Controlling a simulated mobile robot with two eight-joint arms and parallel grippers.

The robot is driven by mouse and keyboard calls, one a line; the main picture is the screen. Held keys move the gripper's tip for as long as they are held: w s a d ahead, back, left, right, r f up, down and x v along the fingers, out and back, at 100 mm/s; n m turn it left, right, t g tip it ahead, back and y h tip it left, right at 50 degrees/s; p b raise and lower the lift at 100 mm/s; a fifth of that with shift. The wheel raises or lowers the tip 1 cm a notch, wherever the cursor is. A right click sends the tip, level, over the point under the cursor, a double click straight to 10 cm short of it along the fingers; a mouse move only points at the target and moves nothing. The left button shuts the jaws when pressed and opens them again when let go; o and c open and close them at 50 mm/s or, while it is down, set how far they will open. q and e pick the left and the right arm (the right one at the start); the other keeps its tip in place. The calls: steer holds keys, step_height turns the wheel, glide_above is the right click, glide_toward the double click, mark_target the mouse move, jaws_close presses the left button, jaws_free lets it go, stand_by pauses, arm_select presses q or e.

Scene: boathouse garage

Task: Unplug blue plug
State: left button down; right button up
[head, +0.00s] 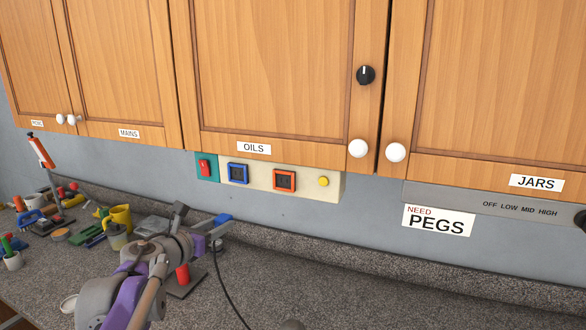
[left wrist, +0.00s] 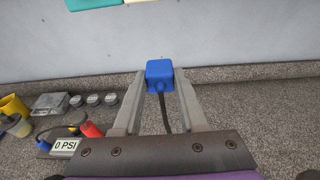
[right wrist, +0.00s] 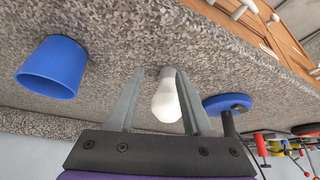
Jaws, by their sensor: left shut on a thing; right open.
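The blue plug (head: 222,219) is out of the wall socket, held above the worktop. In the left wrist view the blue plug (left wrist: 160,73) sits between the fingertips of my left gripper (left wrist: 160,82), and its dark cable hangs down. In the head view my left gripper (head: 214,228) is below the sockets. The blue-framed socket (head: 238,173) on the cream panel is empty, beside an orange-framed socket (head: 284,180). My right gripper (right wrist: 160,75) is open, with a white bulb (right wrist: 166,103) showing between or beyond its fingers; contact cannot be told.
A red switch (head: 205,167) and a yellow button (head: 323,182) flank the sockets. Wooden cupboards (head: 270,70) overhang the wall. Mugs and tools crowd the worktop's left end. In the right wrist view are a blue cup (right wrist: 52,68) and a blue disc (right wrist: 227,103).

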arm_select(q)
steer(key=s+f, duration=0.2)
steer(key=f, duration=0.7)
steer(key=s+d+f, duration=0.1)
steer(key=s+f, duration=0.2)
steer(key=f, duration=0.5)
steer(key=s+f, duration=0.3)
steer(key=f, duration=0.6)
steer(key=shift+s+d+f, duration=0.15)
steer(key=shift+d+f, duration=0.2)
arm_select(e)
steer(key=shift+s, duration=0.1)
